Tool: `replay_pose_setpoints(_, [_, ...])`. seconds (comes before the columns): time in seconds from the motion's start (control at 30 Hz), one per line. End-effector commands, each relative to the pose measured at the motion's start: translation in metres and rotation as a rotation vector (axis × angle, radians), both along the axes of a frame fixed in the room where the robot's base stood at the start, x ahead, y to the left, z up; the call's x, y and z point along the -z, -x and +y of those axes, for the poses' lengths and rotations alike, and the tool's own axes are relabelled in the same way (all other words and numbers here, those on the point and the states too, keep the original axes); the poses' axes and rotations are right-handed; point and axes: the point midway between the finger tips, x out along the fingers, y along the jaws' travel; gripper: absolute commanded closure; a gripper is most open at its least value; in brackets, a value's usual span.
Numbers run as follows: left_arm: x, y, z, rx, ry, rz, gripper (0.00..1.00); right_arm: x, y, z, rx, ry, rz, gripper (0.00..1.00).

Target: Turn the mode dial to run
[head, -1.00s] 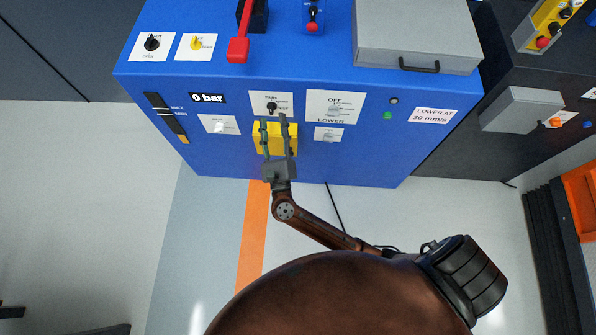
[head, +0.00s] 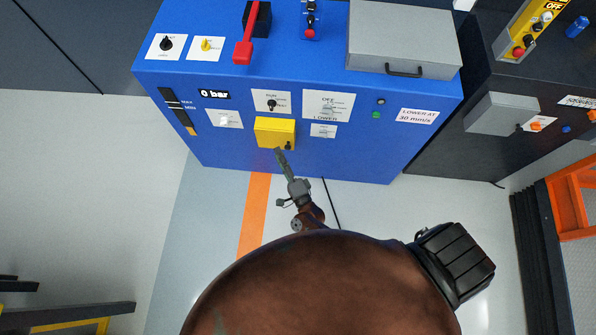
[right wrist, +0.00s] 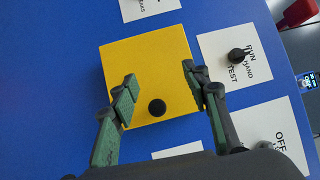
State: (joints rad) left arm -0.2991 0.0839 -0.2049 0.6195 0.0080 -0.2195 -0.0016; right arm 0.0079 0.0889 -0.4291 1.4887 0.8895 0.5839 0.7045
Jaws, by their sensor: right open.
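The mode dial (head: 272,104) is a small black knob on a white plate on the blue cabinet's front. In the right wrist view the dial (right wrist: 237,56) stands beside the words RUN, HAND and TEST. I cannot tell for sure which word it points at. My right gripper (head: 279,151) is below the dial, at the lower edge of a yellow box (head: 275,127). In the right wrist view its fingers (right wrist: 158,77) are spread, with nothing between them, in front of the yellow box. The dial lies outside the fingers, to the right. My left gripper is not in view.
An OFF/LOWER plate (head: 330,104) is right of the dial, and a white switch plate (head: 225,119) is left. The yellow box has a black knob (right wrist: 157,107). A red lever (head: 246,42) stands on the cabinet top. The floor before the cabinet is clear.

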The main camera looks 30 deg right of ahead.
Motion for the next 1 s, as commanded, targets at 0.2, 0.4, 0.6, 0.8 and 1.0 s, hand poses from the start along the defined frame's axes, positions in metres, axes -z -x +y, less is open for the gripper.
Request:
replay_pose_setpoints(0.2, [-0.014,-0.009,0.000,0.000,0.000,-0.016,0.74,0.036,0.020,-0.006,-0.044,0.179,0.104,0.57])
replay_pose_setpoints(0.4, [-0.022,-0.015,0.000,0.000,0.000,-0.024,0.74,0.067,0.040,-0.012,-0.085,0.305,0.185,0.57])
replay_pose_setpoints(0.6, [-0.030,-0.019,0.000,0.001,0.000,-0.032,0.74,0.095,0.060,-0.018,-0.126,0.420,0.262,0.57])
replay_pose_setpoints(0.8, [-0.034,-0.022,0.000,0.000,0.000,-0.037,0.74,0.114,0.076,-0.022,-0.157,0.491,0.313,0.57])
replay_pose_setpoints(1.0, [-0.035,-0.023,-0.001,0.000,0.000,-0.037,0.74,0.121,0.081,-0.024,-0.168,0.514,0.330,0.57])
